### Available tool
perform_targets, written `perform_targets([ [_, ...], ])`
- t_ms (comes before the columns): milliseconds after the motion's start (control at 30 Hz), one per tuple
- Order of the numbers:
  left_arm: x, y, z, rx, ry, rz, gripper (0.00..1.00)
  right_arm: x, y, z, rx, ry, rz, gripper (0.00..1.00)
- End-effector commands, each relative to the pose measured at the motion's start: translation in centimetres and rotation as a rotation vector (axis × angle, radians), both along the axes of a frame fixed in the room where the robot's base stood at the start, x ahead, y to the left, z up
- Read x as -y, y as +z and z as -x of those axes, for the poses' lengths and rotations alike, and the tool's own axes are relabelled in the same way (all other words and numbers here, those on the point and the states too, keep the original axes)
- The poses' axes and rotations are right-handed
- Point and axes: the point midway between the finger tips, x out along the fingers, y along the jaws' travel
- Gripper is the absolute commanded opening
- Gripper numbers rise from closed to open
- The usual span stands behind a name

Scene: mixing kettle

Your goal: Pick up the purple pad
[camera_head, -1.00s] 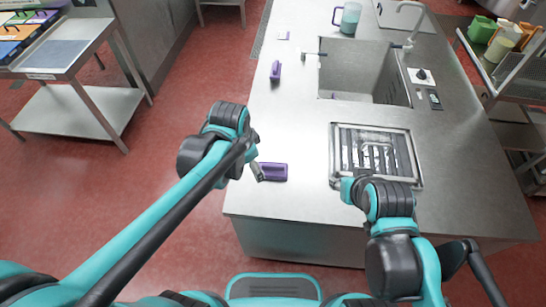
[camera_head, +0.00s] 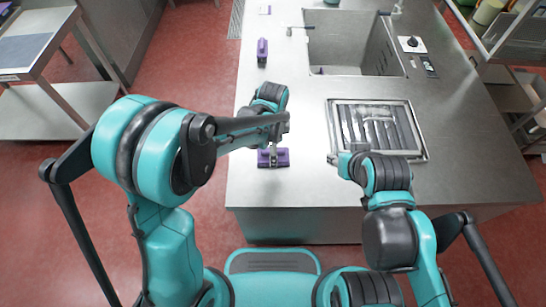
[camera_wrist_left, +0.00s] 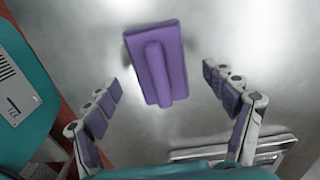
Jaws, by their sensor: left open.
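The purple pad (camera_head: 281,158) lies on the steel counter near its front left edge. It is a flat rectangle with a raised ridge or handle along the middle. My left gripper (camera_head: 273,150) is above it and covers part of it in the head view. In the left wrist view the pad (camera_wrist_left: 156,62) lies ahead, between the spread fingers of my left gripper (camera_wrist_left: 162,88), and is not gripped. My right arm is over the front of the counter, by the drain grate; its gripper's fingers cannot be made out.
The drain grate (camera_head: 378,128) is set in the counter to the right. A sink (camera_head: 355,45) is behind it. Another purple item (camera_head: 262,50) stands farther back on the counter's left. A steel cart (camera_head: 48,110) is at the left. The counter between pad and grate is clear.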

Motion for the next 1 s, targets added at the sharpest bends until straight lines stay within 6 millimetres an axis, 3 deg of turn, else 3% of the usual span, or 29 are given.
perform_targets([
  [33, 0.04, -1.21, 0.04, 0.000, 0.000, 0.000, 0.84, 0.00, -0.71, 0.00, 0.000, 0.000, 0.000, 0.40],
  [100, 0.05, -1.81, 0.03, 0.000, 0.000, 0.000, 0.84, 0.00, -0.92, 0.00, 0.000, 0.000, 0.000, 0.40],
  [333, 0.03, -1.78, 0.06, 0.000, 0.001, 0.000, 0.84, 0.00, -0.75, -0.01, 0.000, 0.000, 0.000, 0.40],
  [533, 0.03, -1.77, 0.06, 0.000, 0.001, 0.000, 0.32, 0.00, -0.75, -0.01, 0.000, 0.000, 0.000, 0.40],
  [967, 0.02, -1.78, 0.16, -0.002, 0.001, 0.000, 0.30, 0.00, -0.76, 0.00, 0.000, 0.000, 0.000, 0.40],
  [1000, 0.02, -1.63, 0.16, -0.002, 0.001, 0.000, 0.26, 0.00, -0.67, 0.00, 0.000, 0.000, 0.000, 0.40],
])
